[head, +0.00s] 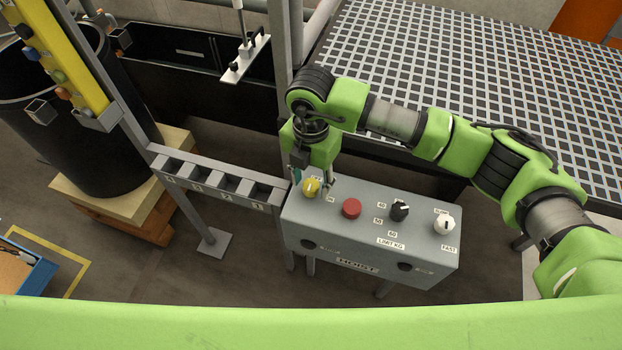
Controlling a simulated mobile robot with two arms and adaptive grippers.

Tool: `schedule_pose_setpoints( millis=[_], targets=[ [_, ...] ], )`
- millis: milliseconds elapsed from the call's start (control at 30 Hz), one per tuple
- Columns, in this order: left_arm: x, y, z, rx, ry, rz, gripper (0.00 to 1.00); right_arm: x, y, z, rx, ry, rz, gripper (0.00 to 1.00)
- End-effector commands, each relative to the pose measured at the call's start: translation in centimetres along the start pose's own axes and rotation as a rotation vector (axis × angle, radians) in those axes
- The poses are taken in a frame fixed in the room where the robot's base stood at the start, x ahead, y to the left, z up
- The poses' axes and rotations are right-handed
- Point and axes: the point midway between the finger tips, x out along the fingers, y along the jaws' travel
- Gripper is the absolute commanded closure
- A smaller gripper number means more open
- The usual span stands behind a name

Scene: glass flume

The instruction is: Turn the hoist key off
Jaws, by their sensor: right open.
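The grey hoist control box (372,247) stands in the middle, marked HOIST on its front. A yellow round switch (311,188), which looks like the hoist key, sits at the left end of its top face. Its pointing direction is too small to read and its label is partly hidden. My right gripper (313,184) points down over the yellow switch. It is open, with one finger to each side of the switch; whether they touch it I cannot tell. My left gripper is out of view.
Right of the yellow switch are a red button (351,208), a black dial (400,210) and a white knob (444,223). A numbered slotted rack (219,185) adjoins on the left. A grating (480,70) lies behind; a black barrel (85,125) stands at left.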

Motion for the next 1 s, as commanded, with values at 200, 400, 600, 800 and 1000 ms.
schedule_pose_setpoints(
  millis=[200,400,600,800,1000],
  targets=[
    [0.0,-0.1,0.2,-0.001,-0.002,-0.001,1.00,-1.3,0.0,0.0,0.000,-0.001,0.001,0.57],
    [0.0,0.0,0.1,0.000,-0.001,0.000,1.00,-5.4,0.1,0.1,-0.001,-0.003,0.003,0.57],
    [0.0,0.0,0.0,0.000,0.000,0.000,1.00,-9.4,0.1,0.1,-0.001,-0.002,0.003,0.57],
    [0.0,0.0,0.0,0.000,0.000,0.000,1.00,-11.6,0.0,0.0,0.000,-0.001,0.000,0.57],
    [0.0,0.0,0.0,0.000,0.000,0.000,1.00,-12.1,0.0,0.0,0.000,0.000,0.000,0.57]
  ],
)
